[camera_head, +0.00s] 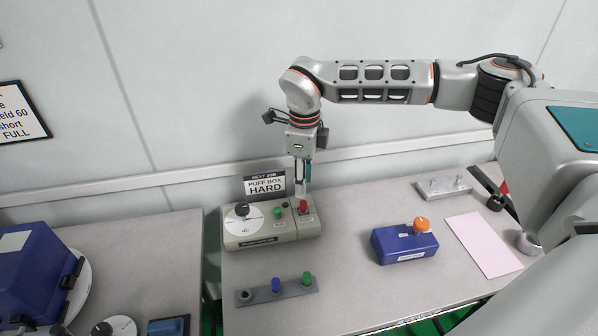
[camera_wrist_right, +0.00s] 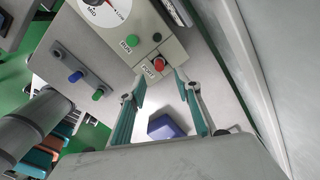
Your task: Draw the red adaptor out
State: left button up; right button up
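The red adaptor (camera_head: 303,207) sits upright in the port at the right end of the beige tester box (camera_head: 262,229). It also shows in the right wrist view (camera_wrist_right: 159,65), in the socket marked PORT. My right gripper (camera_head: 304,190) points down just above the adaptor. In the right wrist view its two fingers (camera_wrist_right: 161,78) are apart, with the adaptor between and just beyond their tips. I cannot tell if either fingertip touches it. My left gripper is not in view.
A grey rack (camera_head: 264,295) with blue and green adaptors lies in front of the tester. A blue box (camera_head: 391,248) with an orange knob stands to the right. A sign (camera_head: 265,185) stands behind the tester, near the wall. A pink sheet (camera_head: 484,245) lies at the right.

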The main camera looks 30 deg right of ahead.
aim_at(303, 202)
notch_tip(303, 202, down, 7)
jog(key=shift+r, duration=0.1)
dwell(0.3)
jog(key=c, duration=0.8)
grip_shut()
